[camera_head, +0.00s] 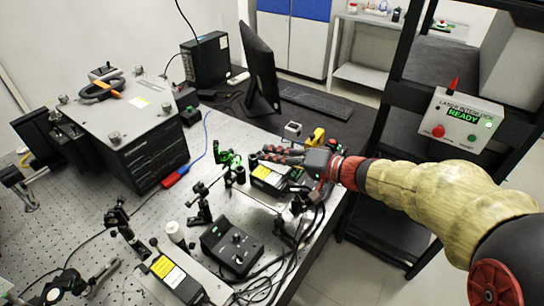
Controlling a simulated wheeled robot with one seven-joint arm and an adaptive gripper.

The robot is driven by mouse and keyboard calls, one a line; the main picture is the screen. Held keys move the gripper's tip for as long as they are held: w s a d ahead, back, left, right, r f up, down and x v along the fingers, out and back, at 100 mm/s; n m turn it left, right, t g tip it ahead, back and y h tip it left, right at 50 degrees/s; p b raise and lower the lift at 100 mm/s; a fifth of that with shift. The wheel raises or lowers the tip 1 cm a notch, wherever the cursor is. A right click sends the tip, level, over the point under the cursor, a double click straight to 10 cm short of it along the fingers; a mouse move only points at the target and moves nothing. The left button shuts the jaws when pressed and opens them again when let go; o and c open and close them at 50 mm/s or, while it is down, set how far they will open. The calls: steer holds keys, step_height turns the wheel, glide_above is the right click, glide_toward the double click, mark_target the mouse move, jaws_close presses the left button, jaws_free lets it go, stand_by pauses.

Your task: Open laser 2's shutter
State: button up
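Two black laser-like boxes with yellow and white labels stand on the perforated optical table (95,235). One laser box (268,176) is right of the table's middle, and the other laser box (175,278) is at the bottom. I cannot read which is laser 2, and no shutter can be made out clearly. My gripper (264,153) reaches in from the right with its dark, red-marked fingers pointing left, just above or behind the upper laser box. Contact and finger gap are too small to tell.
A black control box (232,247) with knobs and cables sits between the lasers. Optic mounts (201,203) stand close by on the left. A large grey-topped box (125,120) stands at the back left. An interlock panel (463,122) reading READY is at right.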

steer(key=shift+o, duration=1.1)
steer(key=shift+f, duration=0.1)
steer(key=v, duration=1.2)
